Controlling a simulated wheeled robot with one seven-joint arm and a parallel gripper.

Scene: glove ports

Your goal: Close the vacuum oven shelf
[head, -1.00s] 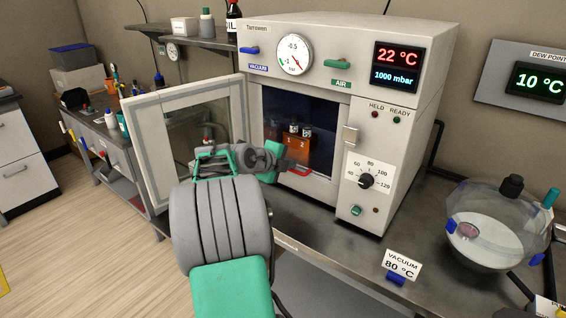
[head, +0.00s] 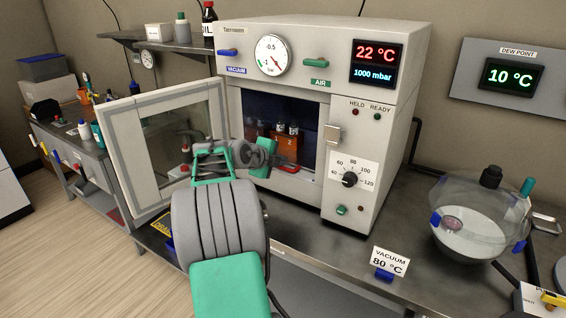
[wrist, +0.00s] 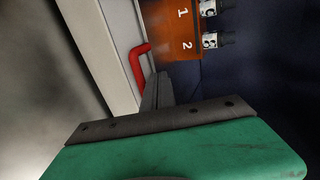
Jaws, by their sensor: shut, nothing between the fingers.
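The vacuum oven (head: 300,40) stands on the bench with its glass door (head: 122,150) swung wide open to the left. In its dark chamber, the shelf shows by its red handle (head: 290,169), low in the opening. An orange rack (head: 284,143) marked 1 and 2 holds small vials inside. My gripper (head: 284,161) reaches into the opening at the handle. In the wrist view the shut, empty fingers (wrist: 157,88) are right beside the red handle (wrist: 138,66); I cannot tell whether they touch. The orange rack (wrist: 170,35) lies just beyond. The shelf plate itself is mostly hidden.
The open door stands close to the left of my arm. A temperature dial (head: 350,180) and latch (head: 332,134) are on the oven's right panel. A vacuum sign (head: 388,260) and a glass desiccator (head: 475,225) stand on the bench to the right.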

